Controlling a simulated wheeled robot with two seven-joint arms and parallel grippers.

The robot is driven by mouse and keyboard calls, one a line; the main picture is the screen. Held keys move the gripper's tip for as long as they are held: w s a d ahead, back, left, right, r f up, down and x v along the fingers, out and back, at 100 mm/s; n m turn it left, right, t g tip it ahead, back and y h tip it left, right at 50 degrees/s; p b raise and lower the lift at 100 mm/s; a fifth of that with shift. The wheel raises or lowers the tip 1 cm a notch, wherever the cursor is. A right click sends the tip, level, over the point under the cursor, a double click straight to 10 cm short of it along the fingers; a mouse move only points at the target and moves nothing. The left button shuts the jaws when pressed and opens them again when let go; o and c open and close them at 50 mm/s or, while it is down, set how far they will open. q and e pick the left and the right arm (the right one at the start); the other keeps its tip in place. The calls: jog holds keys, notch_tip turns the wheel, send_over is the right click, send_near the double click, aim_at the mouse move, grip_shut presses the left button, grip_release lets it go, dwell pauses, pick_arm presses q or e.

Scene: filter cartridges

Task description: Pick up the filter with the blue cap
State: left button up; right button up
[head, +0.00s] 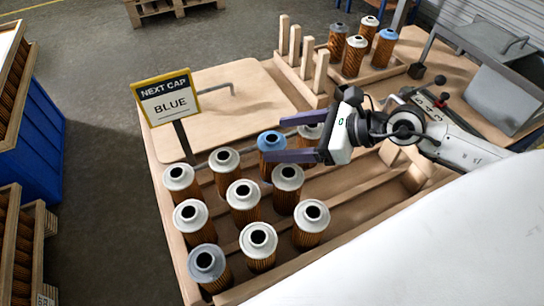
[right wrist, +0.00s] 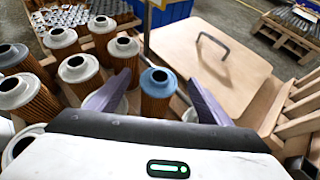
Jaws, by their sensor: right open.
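The filter with the blue cap (head: 270,141) stands upright in the back row of the wooden rack, with an orange-brown pleated body. My right gripper (head: 276,139) reaches in from the right, open, its purple fingers on the far and near sides of the cap. In the right wrist view, the blue-capped filter (right wrist: 157,84) shows between the two open fingertips (right wrist: 161,77); I cannot tell whether either finger touches it. A second blue-capped filter (head: 387,42) stands in the small tray at the back. My left gripper is not in view.
Several white-capped filters (head: 243,197) crowd the left of the rack (head: 350,215); one has a grey cap (head: 207,263). One white-capped filter (head: 310,133) is partly behind my gripper. A sign (head: 167,96) reads "NEXT CAP BLUE". Wooden posts (head: 307,60) stand behind.

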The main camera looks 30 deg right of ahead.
jog(key=shift+x, duration=0.8)
jog(key=c, duration=1.3)
jog(key=shift+c, duration=1)
jog(key=shift+r, duration=0.15)
